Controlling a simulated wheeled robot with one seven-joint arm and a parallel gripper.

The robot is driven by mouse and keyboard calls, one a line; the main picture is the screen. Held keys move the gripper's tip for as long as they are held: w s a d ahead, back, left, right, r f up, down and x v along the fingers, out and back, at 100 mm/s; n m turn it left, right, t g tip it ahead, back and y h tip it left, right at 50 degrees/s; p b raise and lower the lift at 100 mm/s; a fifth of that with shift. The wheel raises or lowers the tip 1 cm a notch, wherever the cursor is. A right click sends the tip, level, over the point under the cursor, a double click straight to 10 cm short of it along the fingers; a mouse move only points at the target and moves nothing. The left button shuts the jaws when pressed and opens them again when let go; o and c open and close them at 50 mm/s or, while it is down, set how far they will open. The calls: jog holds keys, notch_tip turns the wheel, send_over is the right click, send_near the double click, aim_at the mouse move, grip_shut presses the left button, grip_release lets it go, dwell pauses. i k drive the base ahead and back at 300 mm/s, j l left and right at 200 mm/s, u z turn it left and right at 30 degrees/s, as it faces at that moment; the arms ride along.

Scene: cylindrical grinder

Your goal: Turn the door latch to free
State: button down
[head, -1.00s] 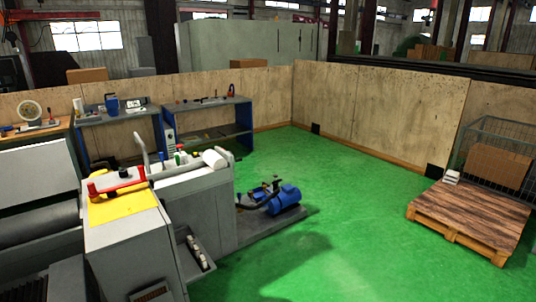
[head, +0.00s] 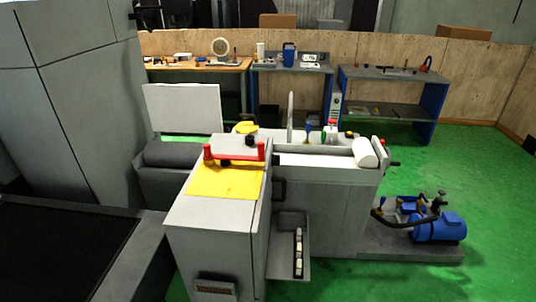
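I cannot pick out the door latch for certain. The head view shows a grey machine cabinet (head: 212,232) with a yellow top (head: 225,182) and a red bar (head: 234,154) across it. A small black handle-like part (head: 279,190) sits on the cabinet's right side; I cannot tell whether it is a latch. A tall grey panelled enclosure (head: 80,110) fills the left, with a small dark fitting near its upper right edge. My gripper is not in view.
A blue motor pump (head: 437,227) stands on a dark base right of the machine. A dark flat bed (head: 55,245) lies at the lower left. A wooden bench (head: 190,66) and blue-legged tables (head: 390,74) line the back wall. Green floor (head: 410,280) is open at lower right.

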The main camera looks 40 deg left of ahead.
aim_at(276, 159)
jog(key=i+u, duration=0.6)
jog(key=u, duration=0.2)
jog(key=i+l+u, duration=0.2)
jog(key=u, duration=0.25)
jog(key=i+l+u, duration=0.25)
jog(key=u, duration=0.15)
jog(key=i+l+u, duration=0.7)
jog(key=i, duration=0.2)
jog(key=i+l+u, duration=0.2)
jog(key=i, duration=0.25)
